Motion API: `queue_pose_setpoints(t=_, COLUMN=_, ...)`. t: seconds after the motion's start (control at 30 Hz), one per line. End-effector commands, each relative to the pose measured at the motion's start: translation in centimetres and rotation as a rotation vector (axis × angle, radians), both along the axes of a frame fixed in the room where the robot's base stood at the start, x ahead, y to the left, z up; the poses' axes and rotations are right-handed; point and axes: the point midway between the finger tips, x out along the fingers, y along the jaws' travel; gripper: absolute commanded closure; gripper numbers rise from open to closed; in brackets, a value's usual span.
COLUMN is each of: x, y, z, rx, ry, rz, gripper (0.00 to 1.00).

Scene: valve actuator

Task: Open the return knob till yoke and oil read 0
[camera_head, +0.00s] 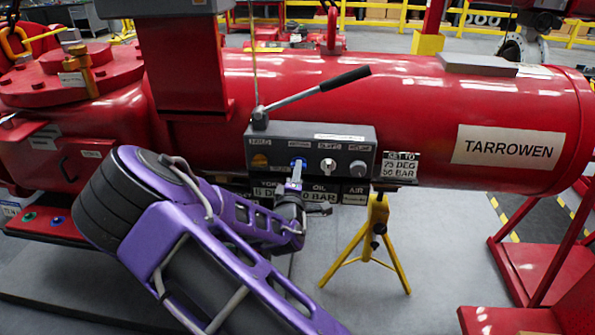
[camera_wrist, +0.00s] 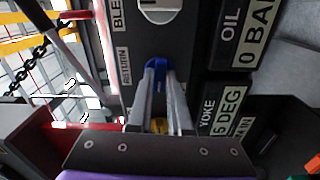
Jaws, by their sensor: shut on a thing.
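The blue return knob (camera_head: 298,162) is on the grey control panel (camera_head: 345,145), second from the left under its label. My gripper (camera_head: 296,175) reaches it from below and in front. In the wrist view the fingertips (camera_wrist: 159,68) are closed on the blue knob (camera_wrist: 160,62), beside the RETURN label (camera_wrist: 124,68); the fingers partly hide it. In the wrist view the yoke display (camera_wrist: 222,112) reads 6 DEG and the oil display (camera_wrist: 242,38) reads 0 BAR. In the head view my arm partly covers the yoke display.
A yellow knob (camera_head: 260,160), a silver knob (camera_head: 328,165) and a dark knob (camera_head: 357,166) share the panel. A black-handled lever (camera_head: 318,92) rises above it. A sign (camera_head: 402,165) reads 75 DEG, 50 BAR. A yellow stand (camera_head: 375,240) is below right.

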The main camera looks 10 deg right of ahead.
Motion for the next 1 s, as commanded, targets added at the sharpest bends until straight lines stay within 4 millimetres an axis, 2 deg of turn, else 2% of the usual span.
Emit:
queue_pose_setpoints(t=0.37, x=-0.1, y=0.0, z=-0.1, rx=-0.003, ry=0.003, rz=-0.002, gripper=1.00)
queue_pose_setpoints(t=0.4, x=-0.1, y=-0.1, z=-0.1, rx=-0.003, ry=0.003, rz=-0.002, gripper=0.79)
queue_pose_setpoints(t=0.53, x=0.0, y=0.0, z=-0.1, rx=-0.003, ry=0.003, rz=-0.001, gripper=0.56)
queue_pose_setpoints(t=0.57, x=0.0, y=0.0, z=-0.1, rx=-0.003, ry=0.003, rz=-0.001, gripper=0.53)
queue_pose_setpoints(t=0.87, x=-0.1, y=0.0, z=0.0, rx=-0.003, ry=0.002, rz=0.000, gripper=0.53)
queue_pose_setpoints(t=1.0, x=-1.3, y=0.5, z=-0.1, rx=-0.002, ry=0.003, rz=0.000, gripper=0.53)
